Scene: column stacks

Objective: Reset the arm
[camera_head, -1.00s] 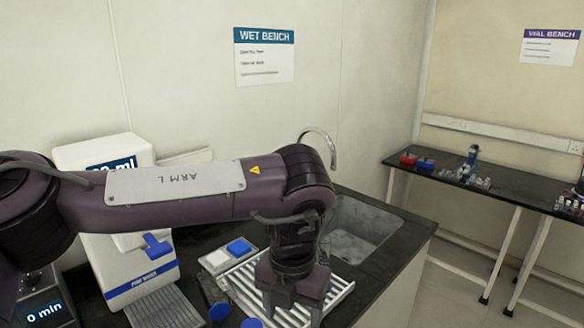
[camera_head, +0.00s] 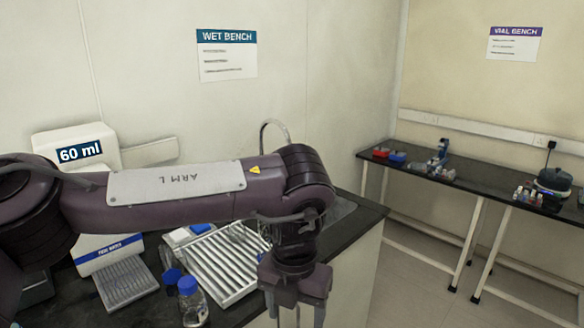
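My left arm, marked "ARM L", reaches across the camera_head view from the left. Its gripper (camera_head: 297,312) points down at the bottom of the view, in front of the wet bench's edge. Two fingers show with a gap between them, and nothing is seen held; the tips run out of the frame. My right arm and gripper are not in view.
The wet bench (camera_head: 238,313) carries a dispenser reading "60 ml" (camera_head: 80,150), a white drying rack (camera_head: 212,272), and a blue-capped bottle (camera_head: 193,308). The vial bench (camera_head: 470,190) stands at the back right. Floor between them is clear.

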